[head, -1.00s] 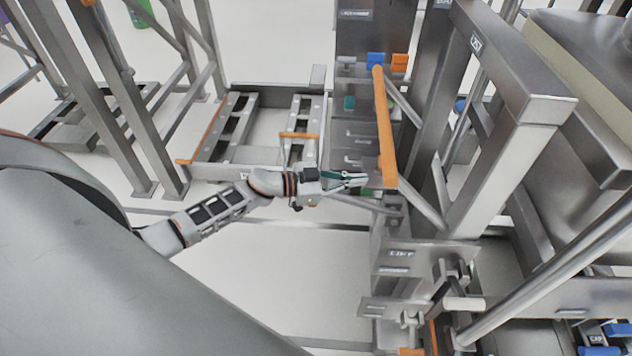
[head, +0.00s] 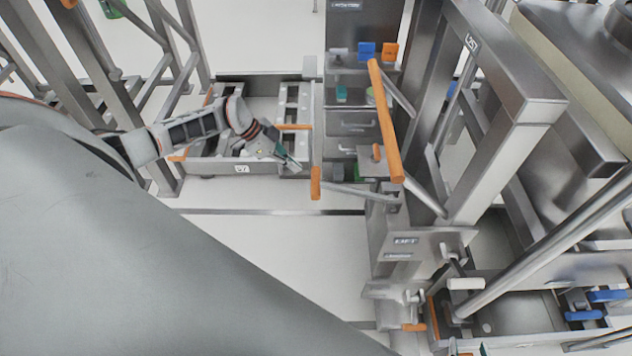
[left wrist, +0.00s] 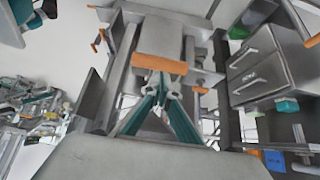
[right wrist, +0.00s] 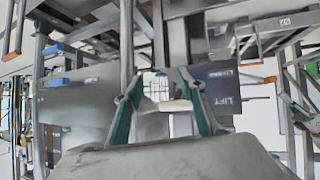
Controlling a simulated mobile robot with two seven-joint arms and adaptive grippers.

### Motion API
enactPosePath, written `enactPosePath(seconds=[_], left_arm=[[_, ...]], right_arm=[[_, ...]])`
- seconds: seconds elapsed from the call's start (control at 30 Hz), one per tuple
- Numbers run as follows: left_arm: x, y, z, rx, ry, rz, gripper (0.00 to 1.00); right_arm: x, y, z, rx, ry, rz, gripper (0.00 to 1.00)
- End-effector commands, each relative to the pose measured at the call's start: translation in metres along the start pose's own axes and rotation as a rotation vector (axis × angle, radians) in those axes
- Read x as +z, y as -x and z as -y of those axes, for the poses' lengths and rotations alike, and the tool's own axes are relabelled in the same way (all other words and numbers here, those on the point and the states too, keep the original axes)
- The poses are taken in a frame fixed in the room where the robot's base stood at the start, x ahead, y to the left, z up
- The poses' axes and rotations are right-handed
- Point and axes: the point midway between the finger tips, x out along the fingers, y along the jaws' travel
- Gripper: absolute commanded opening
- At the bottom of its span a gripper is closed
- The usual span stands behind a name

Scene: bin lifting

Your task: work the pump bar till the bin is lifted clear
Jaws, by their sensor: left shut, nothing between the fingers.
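A grey lever with an orange grip (head: 316,183), which looks like the pump bar, sticks out left from the post with the LIFT plate (head: 405,241). My left gripper (head: 297,165) is shut and empty, left of and a little above that grip, apart from it. The left wrist view shows its fingertips (left wrist: 160,84) together, just below an orange bar (left wrist: 160,63). My right gripper (right wrist: 159,76) is open in the right wrist view, with a LIFT plate (right wrist: 227,101) beyond it; the head view does not show it. I cannot tell which container is the bin.
A low metal tray frame (head: 195,168) with orange handles lies under my left arm. A long orange bar (head: 386,125) slants in front of the drawer cabinet (head: 345,125). A heavy steel frame (head: 505,150) stands right. White floor (head: 270,255) is open below the lever.

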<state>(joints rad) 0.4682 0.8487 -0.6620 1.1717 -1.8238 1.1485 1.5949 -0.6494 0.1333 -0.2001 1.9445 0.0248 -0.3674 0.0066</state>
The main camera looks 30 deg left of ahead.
Motion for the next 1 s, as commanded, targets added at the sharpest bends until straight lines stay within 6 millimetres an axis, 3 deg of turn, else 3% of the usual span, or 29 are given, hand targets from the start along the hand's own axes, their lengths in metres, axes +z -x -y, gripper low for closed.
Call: enactPosePath(seconds=[0.37,0.8,1.0], left_arm=[[-0.001,-0.009,0.0,0.0,-0.002,-0.004,0.0],[0.002,-0.06,-0.001,0.002,-0.001,-0.004,0.0],[0.0,-0.071,0.0,0.0,-0.002,-0.003,0.0]], right_arm=[[0.005,-0.004,0.0,0.001,0.002,-0.004,0.4],[0.036,-0.027,0.015,-0.017,-0.001,-0.013,0.4],[0.05,-0.033,0.016,-0.017,0.0,0.0,0.4]])
